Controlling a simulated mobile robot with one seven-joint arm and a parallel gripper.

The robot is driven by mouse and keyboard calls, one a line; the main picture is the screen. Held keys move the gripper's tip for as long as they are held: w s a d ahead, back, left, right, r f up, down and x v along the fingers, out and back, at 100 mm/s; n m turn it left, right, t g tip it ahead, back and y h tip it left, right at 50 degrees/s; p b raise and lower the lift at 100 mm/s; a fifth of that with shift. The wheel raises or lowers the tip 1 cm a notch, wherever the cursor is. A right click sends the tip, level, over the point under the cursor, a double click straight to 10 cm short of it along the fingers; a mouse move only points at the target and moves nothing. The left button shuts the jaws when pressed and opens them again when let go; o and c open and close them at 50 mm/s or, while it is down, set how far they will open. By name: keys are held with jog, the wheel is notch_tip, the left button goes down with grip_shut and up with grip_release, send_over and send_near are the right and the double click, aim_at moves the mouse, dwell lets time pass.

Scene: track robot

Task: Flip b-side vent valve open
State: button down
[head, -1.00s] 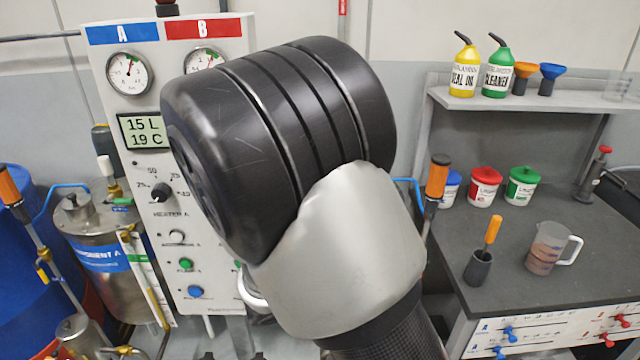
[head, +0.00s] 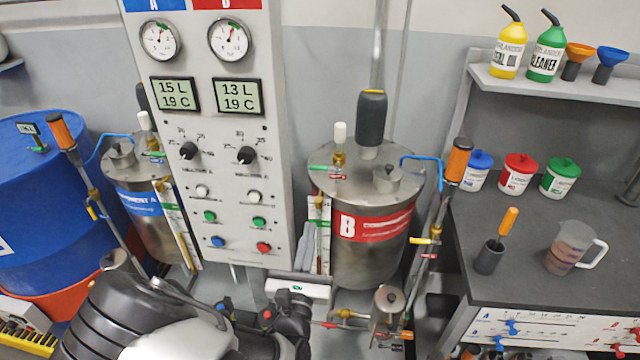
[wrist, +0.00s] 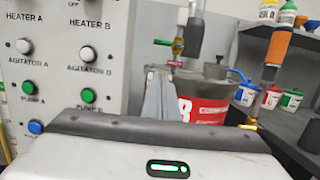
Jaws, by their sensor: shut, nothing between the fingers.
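The B tank (head: 372,262) is a steel vessel with a red B label. The fitting also shows at upper middle in the wrist view (wrist: 178,46). My gripper (head: 309,228) is shut and empty, its grey fingers upright in front of the tank's left side, below and left of the fitting in the head view. The fingers also show in the wrist view (wrist: 156,78), apart from the fitting.
The control panel (head: 215,120) stands close on the left. A dark vertical mixer shaft (head: 371,118) rises from the lid behind the fitting. A blue hose (head: 420,159) and an orange-handled pipe (head: 457,160) are on the right, beside the workbench (head: 520,220).

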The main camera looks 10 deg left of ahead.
aim_at(316, 203)
jog(key=x, duration=0.9)
jog(key=shift+w+d+p, duration=0.15)
jog(key=shift+p, duration=0.25)
jog(key=w+r, duration=0.2)
jog(key=shift+w+r+p, duration=0.15)
jog(key=shift+r+p, duration=0.15)
jog(key=shift+r, duration=0.1)
jog(key=shift+w+r, duration=0.3)
jog(key=shift+r, duration=0.05)
